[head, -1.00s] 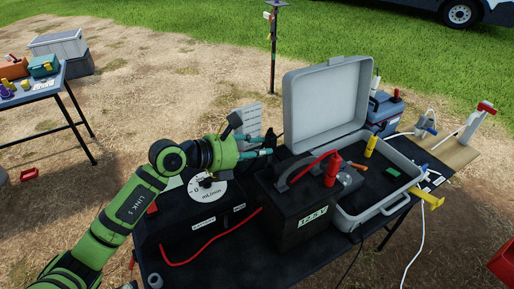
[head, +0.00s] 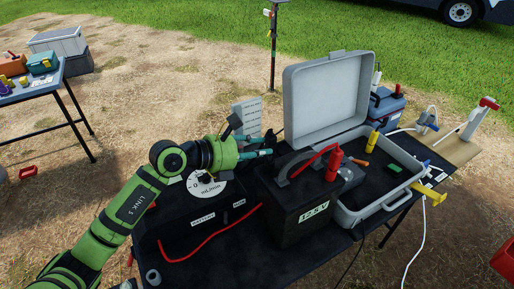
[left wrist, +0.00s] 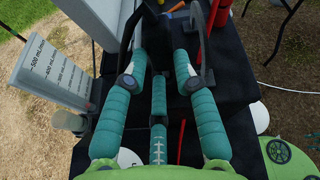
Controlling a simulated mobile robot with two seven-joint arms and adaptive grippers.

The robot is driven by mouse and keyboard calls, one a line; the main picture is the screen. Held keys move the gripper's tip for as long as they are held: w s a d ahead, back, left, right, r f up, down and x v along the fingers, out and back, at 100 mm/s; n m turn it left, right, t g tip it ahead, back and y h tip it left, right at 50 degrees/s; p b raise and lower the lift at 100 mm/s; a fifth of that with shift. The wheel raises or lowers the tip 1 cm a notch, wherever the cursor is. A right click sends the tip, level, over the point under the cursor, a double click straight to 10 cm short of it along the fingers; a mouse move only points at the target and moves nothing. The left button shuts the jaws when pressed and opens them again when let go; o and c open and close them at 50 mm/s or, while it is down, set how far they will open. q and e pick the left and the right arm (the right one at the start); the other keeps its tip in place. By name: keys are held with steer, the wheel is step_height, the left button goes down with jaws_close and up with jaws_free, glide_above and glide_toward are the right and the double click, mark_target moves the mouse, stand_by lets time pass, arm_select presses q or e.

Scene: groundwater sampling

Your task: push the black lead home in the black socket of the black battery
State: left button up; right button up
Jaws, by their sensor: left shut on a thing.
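The black battery (head: 295,215), marked 12.5 V, stands on the table with a handle on top and a red plug (head: 334,165) upright at its right. My left gripper (head: 268,147) is beyond the battery's far left side, level with its top. Its teal fingers are shut on the black lead (head: 271,137), which shows as a dark piece between the fingertips in the left wrist view (left wrist: 153,22). The black socket is hidden, so I cannot tell whether the lead touches it.
A black control box (head: 190,225) with a white mL/min dial and a red cable is left of the battery. An open grey case (head: 325,95) stands behind and right. A white graduated container (head: 246,115) is just beyond my gripper.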

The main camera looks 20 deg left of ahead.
arm_select(q)
steer(key=shift+f+b, duration=0.75)
steer(key=shift+f, duration=0.4)
steer(key=o, duration=1.1)
steer(key=shift+r, duration=0.1)
steer(key=v, duration=1.2)
steer(key=shift+a, duration=0.1)
